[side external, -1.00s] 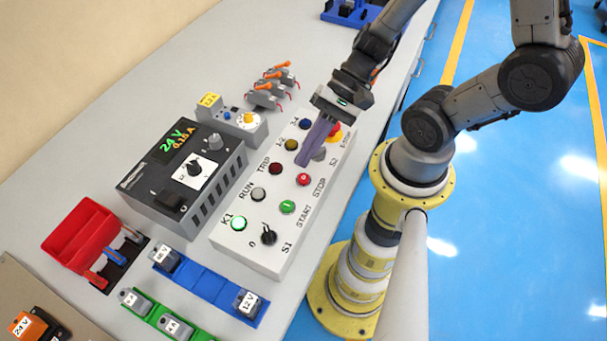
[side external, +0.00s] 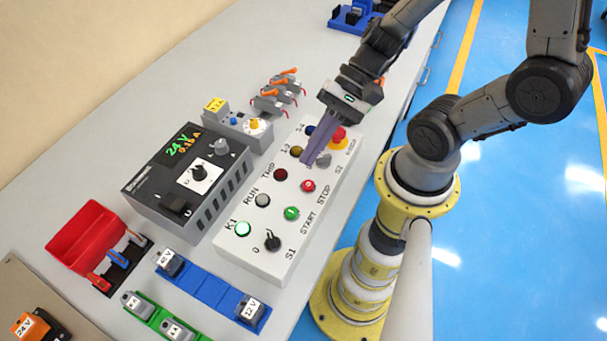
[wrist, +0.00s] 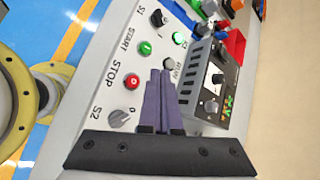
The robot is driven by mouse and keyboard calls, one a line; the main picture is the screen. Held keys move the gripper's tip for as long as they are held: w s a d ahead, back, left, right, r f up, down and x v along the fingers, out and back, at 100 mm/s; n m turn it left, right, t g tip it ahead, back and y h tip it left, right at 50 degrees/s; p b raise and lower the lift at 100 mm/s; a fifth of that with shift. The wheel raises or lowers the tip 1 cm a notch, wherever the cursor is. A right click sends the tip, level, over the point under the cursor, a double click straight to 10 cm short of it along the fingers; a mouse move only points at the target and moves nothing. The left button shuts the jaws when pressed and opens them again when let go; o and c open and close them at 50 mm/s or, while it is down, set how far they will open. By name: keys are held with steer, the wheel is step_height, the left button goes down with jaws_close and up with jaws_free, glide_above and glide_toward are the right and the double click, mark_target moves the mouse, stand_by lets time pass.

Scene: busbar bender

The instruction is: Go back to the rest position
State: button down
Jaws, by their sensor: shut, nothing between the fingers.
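My gripper (side external: 312,158) is shut and empty, its purple fingers pointing down over the white control panel (side external: 238,262). In the side view the fingertips appear near the TRIP lamp (side external: 280,174) and the red STOP button (side external: 308,186); whether they touch the panel I cannot tell. In the wrist view the closed fingers (wrist: 160,88) show over the panel, beside the STOP button (wrist: 129,110). The fingers and wrist hide part of the panel's upper end.
The grey power supply (side external: 190,178) reads 24 V and stands left of the panel. A red bin (side external: 88,240), a blue rail (side external: 210,290) and a green rail (side external: 165,318) lie at the front. Orange-levered clamps (side external: 275,95) stand behind. A red emergency-stop button (side external: 338,136) tops the panel.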

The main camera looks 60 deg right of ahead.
step_height(320, 180, up, 8)
steer(key=s+n+h, duration=0.2)
steer(key=n+h, duration=0.1)
steer(key=n, duration=0.5)
steer(key=d+r+n+t+h, duration=0.2)
steer(key=d+r+n+h, duration=0.2)
steer(key=d, duration=0.5)
steer(key=shift+s+d+r+n+t+h, duration=0.35)
steer(key=shift+r+h, duration=0.2)
steer(key=shift+h, duration=0.35)
steer(key=c, duration=1.6)
jaws_free()
